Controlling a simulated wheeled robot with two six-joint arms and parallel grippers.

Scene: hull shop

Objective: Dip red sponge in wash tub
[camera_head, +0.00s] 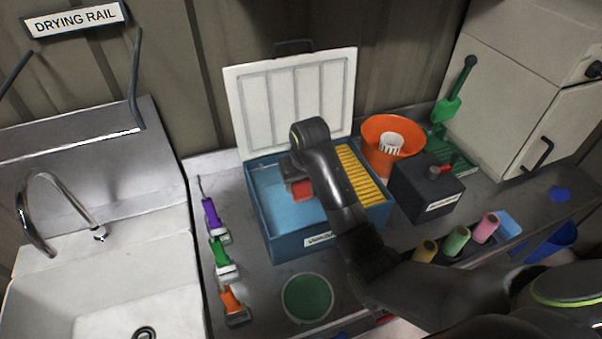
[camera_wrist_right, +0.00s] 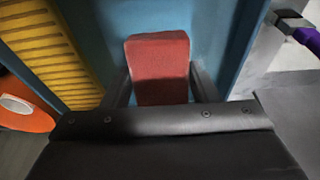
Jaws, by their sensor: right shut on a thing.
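The wash tub (camera_head: 287,246) is a blue open box on the counter, with its white lid raised at the back. It has a blue basin on the left and a yellow ribbed section on the right. The red sponge (camera_head: 302,190) is over the blue basin side. My right gripper (camera_head: 296,185) is shut on it; the sponge also shows between the fingers in the right wrist view (camera_wrist_right: 158,68). I cannot tell whether the sponge touches the liquid or the basin floor. My arm hides part of the tub. My left gripper is not in view.
A sink (camera_head: 110,290) with a tap is at the left. Purple, green and orange brushes (camera_head: 222,258) lie beside the tub. An orange bucket (camera_head: 373,150), a black box (camera_head: 425,190) and coloured rolls (camera_head: 456,241) stand to the right. A green disc (camera_head: 307,298) lies in front.

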